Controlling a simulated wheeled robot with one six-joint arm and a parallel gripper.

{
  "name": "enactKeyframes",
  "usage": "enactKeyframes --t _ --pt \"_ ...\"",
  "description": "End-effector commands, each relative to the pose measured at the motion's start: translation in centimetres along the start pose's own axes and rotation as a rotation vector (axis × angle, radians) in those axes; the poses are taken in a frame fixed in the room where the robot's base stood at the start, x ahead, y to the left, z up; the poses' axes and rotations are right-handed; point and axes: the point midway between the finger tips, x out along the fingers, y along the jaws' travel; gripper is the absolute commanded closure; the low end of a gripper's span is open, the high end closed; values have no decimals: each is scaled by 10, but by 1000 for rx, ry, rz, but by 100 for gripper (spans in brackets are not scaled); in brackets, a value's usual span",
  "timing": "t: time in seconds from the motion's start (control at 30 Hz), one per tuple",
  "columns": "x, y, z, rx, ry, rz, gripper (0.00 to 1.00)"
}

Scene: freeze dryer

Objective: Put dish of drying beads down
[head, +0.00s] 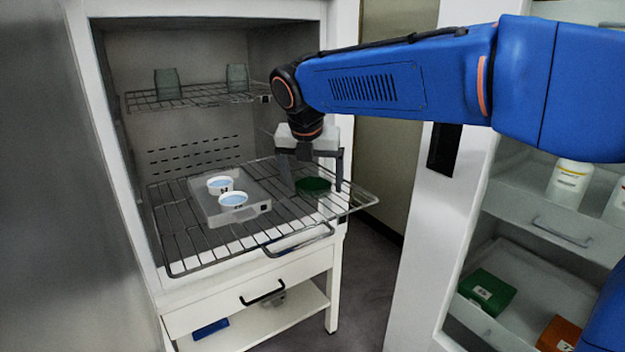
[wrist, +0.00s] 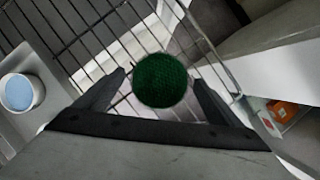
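The dish of drying beads (head: 313,186) is a round, dark green dish. It appears to rest on the pulled-out wire shelf (head: 190,258), at the right side. In the wrist view the dish (wrist: 160,80) lies between my fingertips, with wire bars around it. My gripper (head: 316,182) points down over the dish, with one finger on either side. The fingers are spread, and a small gap shows between each finger and the dish. In the wrist view my gripper (wrist: 161,82) also looks open.
A pale tray (head: 257,208) with two white cups of blue content (head: 220,184) (head: 233,200) stands left of the dish. Two greenish glasses (head: 167,84) (head: 237,78) stand on the upper rack. The dryer's side walls flank the shelf. An open cabinet (head: 520,215) with bottles and boxes is at right.

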Motion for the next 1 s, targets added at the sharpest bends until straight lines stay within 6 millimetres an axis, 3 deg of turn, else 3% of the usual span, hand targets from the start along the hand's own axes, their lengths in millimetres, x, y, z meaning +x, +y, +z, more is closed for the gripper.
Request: enactKeyframes --t 0.27,0.7,1.0 --pt "-15 0 1 0 -2 2 11" --pt "-95 1 1 0 -1 2 11" --pt "-121 0 1 0 0 0 11"
